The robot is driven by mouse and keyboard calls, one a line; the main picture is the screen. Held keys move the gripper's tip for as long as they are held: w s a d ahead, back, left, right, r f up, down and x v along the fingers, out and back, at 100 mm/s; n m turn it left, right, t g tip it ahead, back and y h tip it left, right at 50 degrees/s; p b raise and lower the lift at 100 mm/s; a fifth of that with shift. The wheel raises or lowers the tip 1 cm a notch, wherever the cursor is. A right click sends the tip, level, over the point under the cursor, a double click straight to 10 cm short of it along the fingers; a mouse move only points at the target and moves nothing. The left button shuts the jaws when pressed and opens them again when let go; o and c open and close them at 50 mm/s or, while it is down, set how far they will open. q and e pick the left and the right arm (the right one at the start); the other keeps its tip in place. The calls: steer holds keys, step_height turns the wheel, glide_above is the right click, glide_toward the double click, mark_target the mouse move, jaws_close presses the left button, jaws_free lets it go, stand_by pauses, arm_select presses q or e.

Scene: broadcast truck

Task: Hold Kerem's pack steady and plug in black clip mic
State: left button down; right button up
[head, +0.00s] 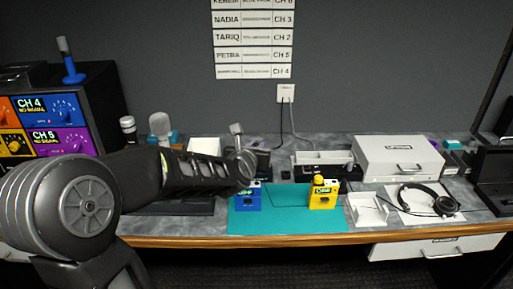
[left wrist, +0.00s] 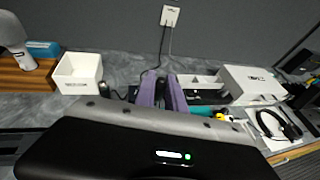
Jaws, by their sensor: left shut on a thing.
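My left gripper (head: 242,165) reaches in from the left and hangs just above and behind the blue pack (head: 248,198). Its purple-padded fingers (left wrist: 162,92) are close together in the left wrist view, with a small dark thing between them, seemingly the black clip mic; its shape is mostly hidden. The blue pack stands upright on the teal mat (head: 285,222). A yellow pack (head: 323,195) with a round yellow piece on top stands to its right, and it shows partly in the left wrist view (left wrist: 226,117). I cannot read which pack is Kerem's. My right gripper is out of view.
A grey compartment tray (head: 322,157), a white case (head: 398,155), a small white tray (head: 366,212) and headphones (head: 430,199) lie to the right. Channel monitors (head: 60,110) and standing mics are at left.

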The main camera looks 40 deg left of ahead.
arm_select(q)
steer(key=shift+f+b, duration=0.65)
steer(key=shift+f, duration=1.1)
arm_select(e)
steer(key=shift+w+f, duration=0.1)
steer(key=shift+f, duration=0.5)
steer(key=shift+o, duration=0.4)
